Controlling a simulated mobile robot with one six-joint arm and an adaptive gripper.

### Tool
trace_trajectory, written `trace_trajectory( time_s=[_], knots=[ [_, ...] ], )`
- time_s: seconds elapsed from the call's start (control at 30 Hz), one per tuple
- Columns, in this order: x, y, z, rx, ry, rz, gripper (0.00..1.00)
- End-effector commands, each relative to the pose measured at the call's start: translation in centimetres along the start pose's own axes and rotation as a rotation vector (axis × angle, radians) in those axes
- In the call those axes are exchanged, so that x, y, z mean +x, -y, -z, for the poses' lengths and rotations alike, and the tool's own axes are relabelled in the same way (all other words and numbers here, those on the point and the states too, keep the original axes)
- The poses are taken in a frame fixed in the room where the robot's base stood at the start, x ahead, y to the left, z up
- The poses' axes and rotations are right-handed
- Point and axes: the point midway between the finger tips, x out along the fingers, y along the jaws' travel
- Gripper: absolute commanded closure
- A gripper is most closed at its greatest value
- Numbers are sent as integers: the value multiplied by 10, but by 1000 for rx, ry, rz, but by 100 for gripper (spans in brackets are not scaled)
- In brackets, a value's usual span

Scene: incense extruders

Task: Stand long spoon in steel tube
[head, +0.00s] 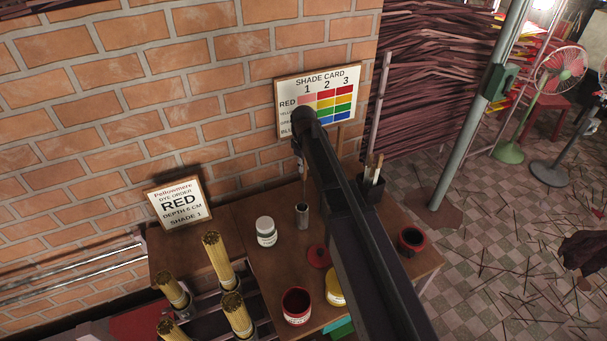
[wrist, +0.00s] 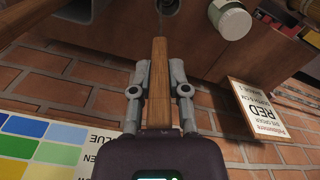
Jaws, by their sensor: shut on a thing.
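My gripper (wrist: 160,92) is shut on the wooden handle of the long spoon (wrist: 160,60), with one finger on each side. In the head view the spoon (head: 304,187) hangs about upright below my arm, just above the steel tube (head: 302,217). The steel tube stands upright on the wooden table; its dark mouth shows at the top edge of the wrist view (wrist: 169,6). The spoon's lower end lines up with the mouth, but I cannot tell whether it is inside or just above. My arm hides most of the gripper in the head view.
A white-lidded jar (head: 266,231) stands left of the tube. A red lid (head: 319,256), a red pot (head: 296,306) and a yellow pot (head: 335,288) are nearer. A black holder (head: 371,188) with sticks stands right. The brick wall (head: 130,100) and shade card (head: 285,118) are close behind.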

Motion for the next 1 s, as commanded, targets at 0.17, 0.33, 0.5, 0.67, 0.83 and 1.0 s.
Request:
trace_trajectory(
  time_s=[0.17, 0.33, 0.5, 0.67, 0.83, 1.0],
  knots=[
    [19, 0, 0, 0, 0, 0, 100],
    [26, 0, 0, 1, 0, 0, 100],
    [26, 0, 0, 1, 0, 0, 100],
    [26, 0, 0, 1, 0, 0, 100],
    [29, -1, 0, 1, 0, 0, 100],
    [28, -1, 0, 1, 0, 0, 44]
  ],
)
